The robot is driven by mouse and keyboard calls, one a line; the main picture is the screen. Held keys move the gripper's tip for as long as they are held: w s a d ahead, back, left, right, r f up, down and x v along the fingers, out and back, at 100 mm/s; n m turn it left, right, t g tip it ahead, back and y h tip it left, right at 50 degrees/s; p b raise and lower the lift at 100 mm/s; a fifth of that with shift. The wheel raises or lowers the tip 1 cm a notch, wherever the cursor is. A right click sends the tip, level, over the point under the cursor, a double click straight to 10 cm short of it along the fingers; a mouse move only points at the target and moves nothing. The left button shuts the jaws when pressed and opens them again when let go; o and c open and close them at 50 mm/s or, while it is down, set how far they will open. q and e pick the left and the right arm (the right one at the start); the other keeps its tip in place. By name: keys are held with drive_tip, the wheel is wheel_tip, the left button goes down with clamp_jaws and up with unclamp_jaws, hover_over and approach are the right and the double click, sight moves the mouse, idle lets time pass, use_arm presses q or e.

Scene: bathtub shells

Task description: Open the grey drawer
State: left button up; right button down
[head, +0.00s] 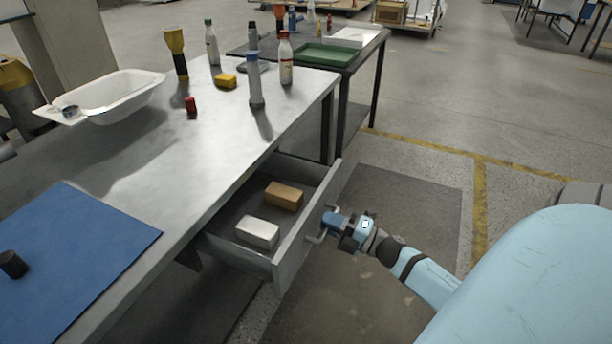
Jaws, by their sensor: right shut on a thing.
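The grey drawer (284,258) under the metal workbench is pulled well out toward the right in the head view. A brown block (284,196) and a white block (257,233) lie inside it. My right gripper (328,226) is at the drawer's front face, shut on the drawer handle (317,239). The jaws partly hide the handle. My left gripper is not in view.
A second table with a green tray (322,55) stands behind.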

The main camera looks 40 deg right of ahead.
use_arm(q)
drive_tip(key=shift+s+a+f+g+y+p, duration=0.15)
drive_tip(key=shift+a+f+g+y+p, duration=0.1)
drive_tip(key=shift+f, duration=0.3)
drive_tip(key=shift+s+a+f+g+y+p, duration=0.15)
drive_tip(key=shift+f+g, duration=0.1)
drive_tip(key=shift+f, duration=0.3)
use_arm(e)
drive_tip(key=shift+r+v, duration=0.2)
drive_tip(key=shift+v, duration=0.9)
drive_tip(key=shift+r+v, duration=0.25)
drive_tip(key=shift+v, duration=0.85)
drive_tip(key=shift+s, duration=0.1)
drive_tip(key=c, duration=1.2)
unclamp_jaws()
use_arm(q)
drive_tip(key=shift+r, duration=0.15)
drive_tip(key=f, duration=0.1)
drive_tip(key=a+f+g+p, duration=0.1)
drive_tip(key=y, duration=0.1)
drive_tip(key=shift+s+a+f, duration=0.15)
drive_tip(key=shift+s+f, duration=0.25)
use_arm(e)
drive_tip(key=v, duration=1.3)
drive_tip(key=shift+s+d, duration=0.25)
drive_tip(key=shift+s, duration=0.1)
